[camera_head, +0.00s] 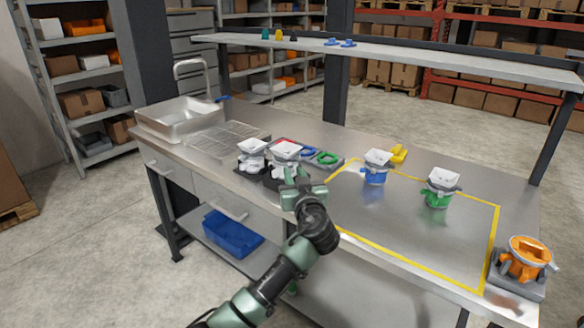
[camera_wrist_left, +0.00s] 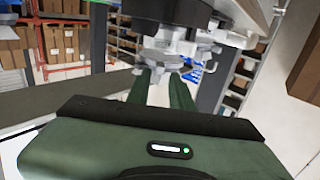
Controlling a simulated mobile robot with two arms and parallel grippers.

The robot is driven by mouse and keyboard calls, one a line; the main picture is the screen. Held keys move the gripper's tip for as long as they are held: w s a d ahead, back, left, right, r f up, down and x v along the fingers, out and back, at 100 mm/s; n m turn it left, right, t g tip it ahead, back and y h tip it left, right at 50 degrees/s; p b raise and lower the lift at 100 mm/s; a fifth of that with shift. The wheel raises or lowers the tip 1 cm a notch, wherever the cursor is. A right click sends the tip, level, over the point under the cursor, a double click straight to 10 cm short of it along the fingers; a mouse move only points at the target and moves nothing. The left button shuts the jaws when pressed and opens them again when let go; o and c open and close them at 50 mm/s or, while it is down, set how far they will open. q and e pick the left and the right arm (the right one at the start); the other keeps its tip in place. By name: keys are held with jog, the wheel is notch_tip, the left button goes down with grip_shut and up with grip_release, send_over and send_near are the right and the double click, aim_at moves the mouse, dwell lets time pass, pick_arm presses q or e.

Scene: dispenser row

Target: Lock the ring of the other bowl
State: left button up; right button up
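My left gripper (camera_head: 290,173) is at the front of a white bowl with a red part (camera_head: 286,149), in the head view. In the left wrist view its two green fingers (camera_wrist_left: 163,74) point at a grey ring with a tab (camera_wrist_left: 165,52). A narrow gap shows between the fingers; whether they pinch the tab is unclear. A second white-topped bowl (camera_head: 252,147) stands just left on a dark base. A blue dispenser (camera_head: 376,174) and a green dispenser (camera_head: 438,195) with white bowls stand farther right. Whether the rings are locked cannot be told. My right gripper is not in view.
An orange dispenser (camera_head: 524,262) sits on a grey block at the right end. Blue and green rings (camera_head: 327,158) lie on trays behind the gripper. A yellow part (camera_head: 398,154) stands near the blue dispenser. The yellow-taped area is mostly clear. A raised shelf (camera_head: 440,62) spans the back.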

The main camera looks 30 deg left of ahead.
aim_at(290, 166)
pick_arm(q)
jog(key=shift+x, duration=1.45)
